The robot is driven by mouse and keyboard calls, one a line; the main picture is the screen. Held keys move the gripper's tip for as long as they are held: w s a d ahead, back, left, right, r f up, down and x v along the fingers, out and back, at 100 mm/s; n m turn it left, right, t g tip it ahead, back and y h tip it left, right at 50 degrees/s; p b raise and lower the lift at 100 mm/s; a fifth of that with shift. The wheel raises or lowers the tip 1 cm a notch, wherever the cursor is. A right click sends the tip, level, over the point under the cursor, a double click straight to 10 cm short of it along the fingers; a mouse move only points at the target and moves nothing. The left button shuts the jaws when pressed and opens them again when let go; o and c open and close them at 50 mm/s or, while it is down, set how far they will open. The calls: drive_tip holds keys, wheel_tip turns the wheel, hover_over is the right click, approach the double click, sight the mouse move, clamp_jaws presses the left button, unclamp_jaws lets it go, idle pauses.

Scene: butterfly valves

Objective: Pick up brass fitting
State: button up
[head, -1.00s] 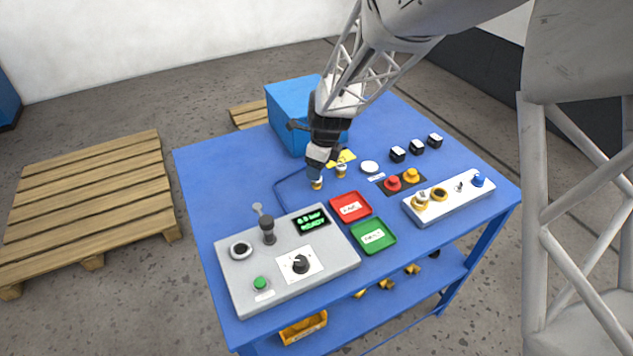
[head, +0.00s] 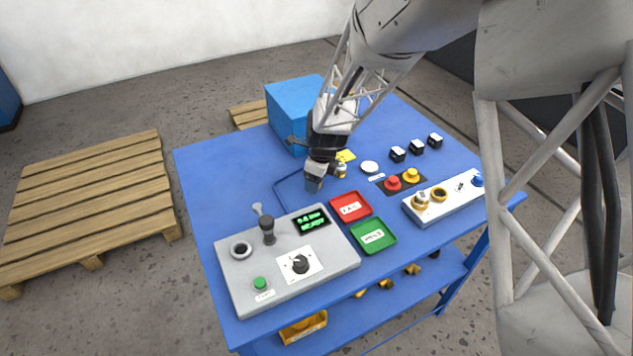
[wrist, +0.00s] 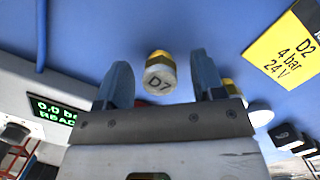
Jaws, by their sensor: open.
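A brass fitting with a pale cap marked D7 (wrist: 159,73) stands on the blue table, between and just beyond the open fingers of my gripper (wrist: 160,82) in the wrist view. In the head view my gripper (head: 314,183) hides that fitting. A second brass-and-white fitting (head: 341,171) stands just right of my gripper; part of it shows behind the right finger in the wrist view (wrist: 231,87). My gripper is open and I see nothing held in it.
A grey control panel (head: 240,283) with a black lever stands in front. Red (head: 351,222) and green (head: 388,237) trays lie close by. A blue box (head: 285,106) stands behind my gripper. A white fixture (head: 452,205) is at right. The table's left part is clear.

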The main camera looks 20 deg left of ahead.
idle(0.5)
drive_tip(key=c, duration=1)
drive_tip(key=shift+r, duration=0.7)
wheel_tip(320, 180, up, 2)
drive_tip(key=shift+r, duration=0.1)
drive_tip(key=s+d, duration=0.3)
drive_tip(key=s, duration=0.1)
drive_tip(key=s+d+r, duration=0.1)
drive_tip(key=s+d, duration=0.1)
drive_tip(key=s, duration=0.3)
drive_tip(key=s+d, duration=0.3)
drive_tip(key=s, duration=0.1)
drive_tip(key=shift+s+d+r, duration=0.2)
drive_tip(key=shift+s+d, duration=0.05)
drive_tip(key=shift+d, duration=0.05)
